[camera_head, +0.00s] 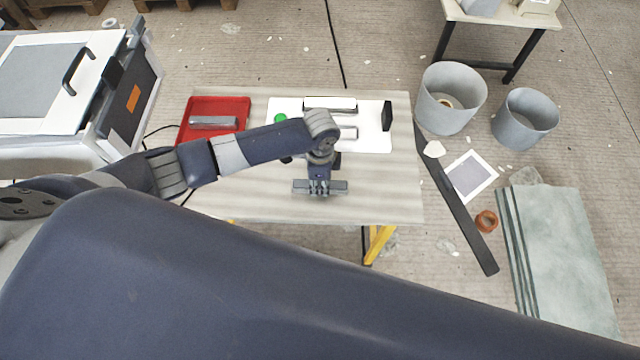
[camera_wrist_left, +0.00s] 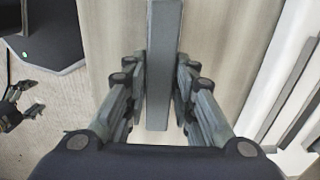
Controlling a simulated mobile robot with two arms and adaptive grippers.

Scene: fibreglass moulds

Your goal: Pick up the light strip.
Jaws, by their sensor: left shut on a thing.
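The light strip (camera_wrist_left: 164,60), a straight grey bar, is between the fingers of my left gripper (camera_wrist_left: 158,110) in the left wrist view. The fingers are shut on it from both sides, and it reaches out past them to the top edge. In the head view the left gripper (camera_head: 320,188) is above the front part of the table, with the strip (camera_head: 300,187) lying crosswise in it. I cannot tell how high it is over the tabletop.
A red tray (camera_head: 243,104) with a similar grey bar (camera_head: 213,122) stands on the table (camera_head: 260,207) at left. A white board (camera_head: 375,140) with white bars and a black block (camera_head: 387,115) lies behind the gripper. The table's front right is clear. Grey buckets stand on the floor at right.

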